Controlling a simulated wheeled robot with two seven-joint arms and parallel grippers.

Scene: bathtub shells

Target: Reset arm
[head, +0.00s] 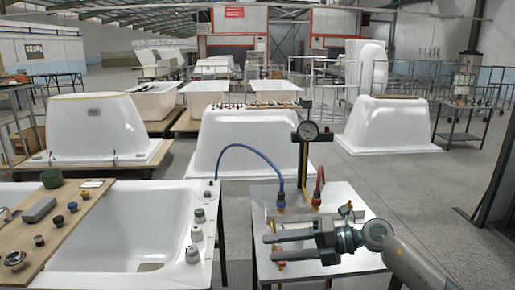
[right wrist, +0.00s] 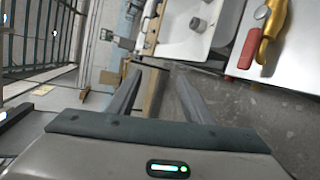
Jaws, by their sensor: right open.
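My right gripper (head: 266,247) comes in from the right in the head view, over the small metal table (head: 345,195). Its two fingers point left and stand apart with nothing between them. In the right wrist view the gripper (right wrist: 158,78) also shows both fingers spread and empty. My left gripper is not in either view.
A white bathtub (head: 125,220) stands at the front left. A wooden board (head: 60,228) with several knobs and fittings lies across it. More white tub shells (head: 245,142) stand behind on low platforms. Grey floor (head: 410,185) is open at the right.

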